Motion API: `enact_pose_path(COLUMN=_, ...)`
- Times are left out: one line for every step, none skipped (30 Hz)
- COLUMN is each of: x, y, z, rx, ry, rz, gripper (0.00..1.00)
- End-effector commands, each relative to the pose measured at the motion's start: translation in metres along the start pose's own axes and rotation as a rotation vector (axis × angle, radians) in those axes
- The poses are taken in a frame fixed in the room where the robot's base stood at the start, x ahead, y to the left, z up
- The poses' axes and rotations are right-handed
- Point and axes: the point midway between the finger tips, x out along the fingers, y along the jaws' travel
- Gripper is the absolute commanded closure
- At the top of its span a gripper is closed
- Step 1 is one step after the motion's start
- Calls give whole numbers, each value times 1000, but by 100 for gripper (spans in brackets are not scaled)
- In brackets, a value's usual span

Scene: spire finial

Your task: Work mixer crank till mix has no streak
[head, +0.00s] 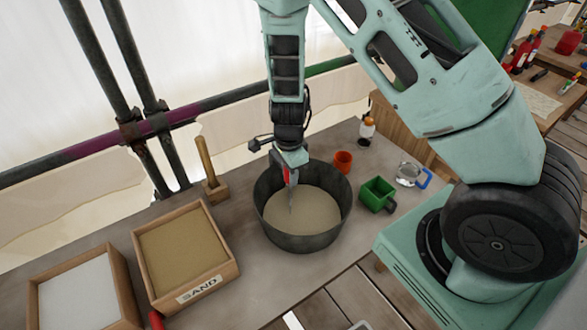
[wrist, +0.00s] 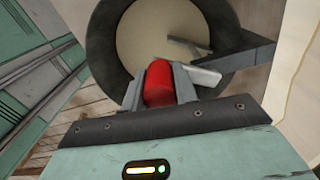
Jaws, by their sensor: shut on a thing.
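A dark round mixing tub (head: 306,240) stands on the bench in the head view. The mix (head: 310,212) inside is pale tan and looks even in colour; I see no clear streak, though my gripper hides part of it. My gripper (head: 290,176) reaches down into the tub at its left-back side. In the wrist view my gripper (wrist: 160,82) is shut on the red grip (wrist: 158,84) of the crank. Grey metal bars (wrist: 240,58) show beside the grip, over the mix and the tub's rim. How they join the grip is hidden.
A sand box (head: 187,252) and a box of white material (head: 78,298) stand left of the tub. A wooden-handled tool (head: 208,168) is behind.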

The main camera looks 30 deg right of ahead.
Motion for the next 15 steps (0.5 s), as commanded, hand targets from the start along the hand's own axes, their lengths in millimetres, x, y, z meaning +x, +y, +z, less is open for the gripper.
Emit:
enact_pose_path(x=-2, y=-2, z=1, rx=10, ry=0, rz=-3, gripper=100)
enact_pose_path(x=-2, y=-2, z=1, rx=16, ry=-1, rz=-3, gripper=100)
enact_pose_path(x=-2, y=-2, z=2, rx=22, ry=-1, rz=-3, gripper=100)
enact_pose_path(x=-2, y=-2, z=2, rx=26, ry=-1, rz=-3, gripper=100)
enact_pose_path(x=-2, y=-2, z=2, rx=29, ry=-1, rz=-3, gripper=100)
enact_pose_path(x=-2, y=-3, z=2, rx=32, ry=-1, rz=-3, gripper=100)
enact_pose_path(x=-2, y=-3, z=2, rx=33, ry=-1, rz=-3, gripper=100)
enact_pose_path(x=-2, y=-3, z=2, rx=34, ry=-1, rz=-3, gripper=100)
enact_pose_path(x=-2, y=-3, z=2, rx=35, ry=-1, rz=-3, gripper=100)
enact_pose_path(x=-2, y=-3, z=2, rx=35, ry=-1, rz=-3, gripper=100)
enact_pose_path(x=-2, y=-3, z=2, rx=35, ry=-1, rz=-3, gripper=100)
enact_pose_path(x=-2, y=-3, z=2, rx=35, ry=-1, rz=-4, gripper=100)
enact_pose_path(x=-2, y=-3, z=2, rx=35, ry=-1, rz=-4, gripper=100)
enact_pose_path(x=-2, y=-3, z=2, rx=34, ry=-1, rz=-4, gripper=100)
enact_pose_path(x=-2, y=-3, z=2, rx=34, ry=-1, rz=-4, gripper=100)
